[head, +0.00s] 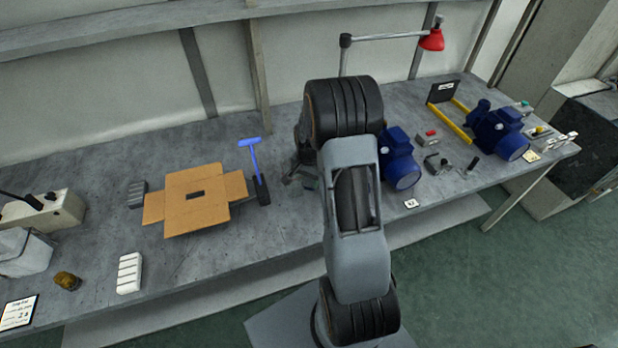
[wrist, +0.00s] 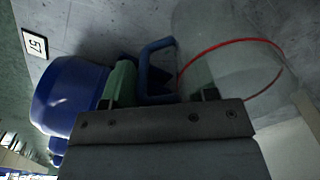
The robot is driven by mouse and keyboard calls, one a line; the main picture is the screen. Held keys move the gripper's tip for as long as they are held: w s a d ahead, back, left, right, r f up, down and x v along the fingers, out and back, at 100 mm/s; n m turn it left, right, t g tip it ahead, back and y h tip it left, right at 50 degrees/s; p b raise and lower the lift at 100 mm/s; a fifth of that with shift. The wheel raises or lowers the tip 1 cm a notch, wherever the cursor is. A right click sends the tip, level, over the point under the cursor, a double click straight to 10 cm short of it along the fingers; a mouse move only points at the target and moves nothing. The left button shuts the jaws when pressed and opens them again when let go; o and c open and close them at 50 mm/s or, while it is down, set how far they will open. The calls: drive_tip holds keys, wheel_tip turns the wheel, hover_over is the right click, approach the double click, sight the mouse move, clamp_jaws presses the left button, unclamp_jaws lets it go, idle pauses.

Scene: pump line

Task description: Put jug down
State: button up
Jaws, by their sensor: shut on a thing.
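The jug (wrist: 225,70) is clear with a red line around it and fills the upper right of the wrist view. Its blue handle (wrist: 146,68) lies at the jaws. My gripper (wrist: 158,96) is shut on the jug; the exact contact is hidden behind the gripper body. In the head view my own arm hides most of the gripper and the jug. I cannot tell whether the jug touches the bench (head: 90,215).
A blue pump (head: 399,160) stands just right of my arm, also at left in the wrist view (wrist: 70,95). A blue-handled tool (head: 255,165) and an open cardboard box (head: 190,215) are to the left. A red lamp (head: 432,40) overhangs the back.

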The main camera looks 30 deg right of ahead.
drive_tip(key=o, duration=1.4)
drive_tip(key=shift+c, duration=0.2)
